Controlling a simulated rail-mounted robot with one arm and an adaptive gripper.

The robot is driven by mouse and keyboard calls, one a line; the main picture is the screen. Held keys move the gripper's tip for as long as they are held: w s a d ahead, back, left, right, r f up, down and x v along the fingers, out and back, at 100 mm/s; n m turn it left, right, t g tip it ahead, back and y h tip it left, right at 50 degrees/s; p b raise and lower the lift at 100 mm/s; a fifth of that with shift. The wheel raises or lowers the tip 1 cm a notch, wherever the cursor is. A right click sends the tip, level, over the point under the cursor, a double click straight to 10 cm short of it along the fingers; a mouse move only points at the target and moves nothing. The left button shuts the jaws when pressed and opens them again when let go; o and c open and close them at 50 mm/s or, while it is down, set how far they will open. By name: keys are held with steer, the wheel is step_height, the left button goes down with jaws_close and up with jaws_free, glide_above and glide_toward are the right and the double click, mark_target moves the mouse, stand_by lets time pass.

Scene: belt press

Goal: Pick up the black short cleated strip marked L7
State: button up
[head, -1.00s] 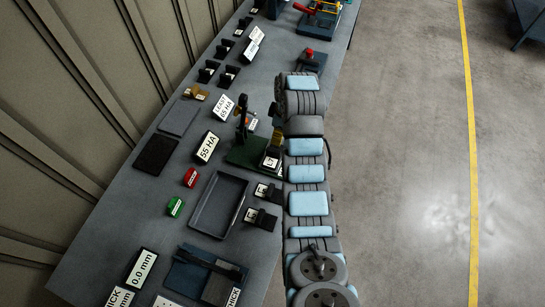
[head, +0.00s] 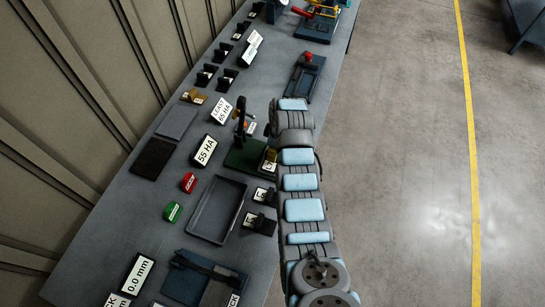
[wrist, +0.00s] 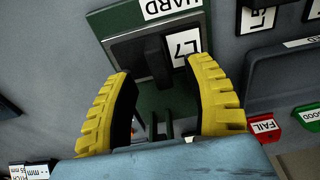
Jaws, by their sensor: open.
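The black strip (wrist: 157,60) with the white L7 label (wrist: 186,46) sits on a dark plate of the green hardness stand (wrist: 118,22) in the wrist view. My gripper (wrist: 161,70) is open, its yellow fingers on either side of the strip's near part; contact cannot be told. In the head view my gripper (head: 270,155) is over the right end of the green stand (head: 240,158), and the strip is mostly hidden there.
Other black labelled pieces (head: 260,223) lie just below the stand. An empty dark tray (head: 216,209), a red block (head: 189,182) and a green block (head: 173,211) lie left of them. A lever (head: 240,113) rises from the stand.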

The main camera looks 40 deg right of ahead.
mark_target(267, 166)
steer(key=shift+w+a+f+p, duration=0.1)
steer(key=shift+w+f+p, duration=0.1)
steer(key=shift+f, duration=0.35)
steer(key=shift+w+f+p, duration=0.1)
steer(key=shift+f+p, duration=0.05)
steer(key=shift+f, duration=0.35)
steer(key=shift+w+a+f, duration=0.1)
steer(key=shift+w+f, duration=0.05)
steer(key=shift+f, duration=1.15)
jaws_close()
